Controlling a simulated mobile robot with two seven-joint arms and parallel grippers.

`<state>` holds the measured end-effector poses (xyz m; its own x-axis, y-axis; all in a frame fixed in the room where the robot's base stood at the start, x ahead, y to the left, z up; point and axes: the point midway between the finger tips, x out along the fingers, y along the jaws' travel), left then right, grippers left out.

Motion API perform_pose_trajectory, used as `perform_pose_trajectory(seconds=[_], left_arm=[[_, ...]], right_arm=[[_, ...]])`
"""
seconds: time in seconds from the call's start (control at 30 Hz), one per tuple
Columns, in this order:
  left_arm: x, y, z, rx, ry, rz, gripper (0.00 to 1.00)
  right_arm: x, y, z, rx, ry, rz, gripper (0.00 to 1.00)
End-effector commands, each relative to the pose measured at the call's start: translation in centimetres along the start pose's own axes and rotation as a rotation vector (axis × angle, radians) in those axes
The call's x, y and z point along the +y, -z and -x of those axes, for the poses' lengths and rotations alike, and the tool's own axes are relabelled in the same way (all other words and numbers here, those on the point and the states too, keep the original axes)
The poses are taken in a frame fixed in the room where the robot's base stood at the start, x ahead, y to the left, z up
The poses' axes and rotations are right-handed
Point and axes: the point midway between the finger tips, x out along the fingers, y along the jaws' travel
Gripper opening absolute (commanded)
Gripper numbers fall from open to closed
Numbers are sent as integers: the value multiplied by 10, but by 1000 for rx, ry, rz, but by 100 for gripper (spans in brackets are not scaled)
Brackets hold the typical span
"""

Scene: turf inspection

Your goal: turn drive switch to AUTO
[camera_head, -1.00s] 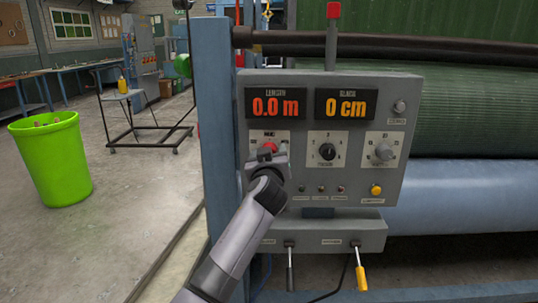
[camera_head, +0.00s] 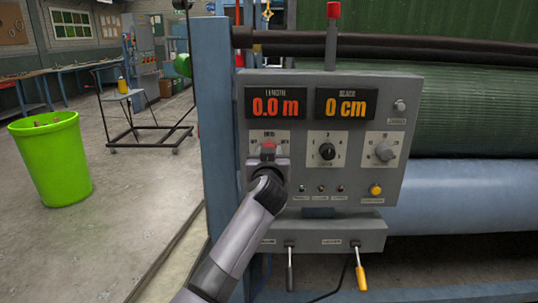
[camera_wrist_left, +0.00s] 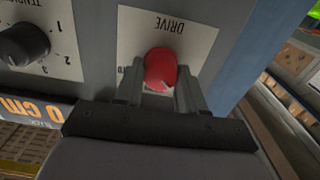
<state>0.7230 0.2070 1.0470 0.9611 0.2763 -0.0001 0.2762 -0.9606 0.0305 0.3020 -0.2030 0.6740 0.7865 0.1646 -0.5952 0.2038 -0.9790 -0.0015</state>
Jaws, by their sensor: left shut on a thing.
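The red drive switch (camera_wrist_left: 161,69) sits on a white label plate marked DRIVE (camera_wrist_left: 190,32), which appears upside down in the left wrist view. A white pointer line shows on the knob. In the head view the drive switch (camera_head: 268,148) is mostly covered by my left gripper (camera_head: 268,158), at the left of the grey control panel (camera_head: 225,90). My left gripper is shut on the drive switch, one finger on each side of it, as the left wrist view (camera_wrist_left: 160,92) shows. The AUTO mark is hidden or unreadable. My right gripper is not in view.
A black tension knob (camera_head: 327,151) and a grey knob (camera_head: 384,152) are right of the drive switch. A yellow button (camera_head: 375,190) and small lamps sit below. Two levers hang under the panel, one yellow-handled (camera_head: 361,277). A blue post (camera_head: 214,130) stands close at left.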

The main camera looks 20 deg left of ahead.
Motion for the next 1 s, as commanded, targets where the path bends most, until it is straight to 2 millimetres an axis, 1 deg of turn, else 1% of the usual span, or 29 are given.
perform_pose_trajectory(seconds=[0.47, 1.0], left_arm=[[1, 0, 0, 0, 0, -451, 9], [2, 1, 0, 0, -1, -964, 9]], right_arm=[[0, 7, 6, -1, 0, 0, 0], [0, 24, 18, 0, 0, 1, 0]])
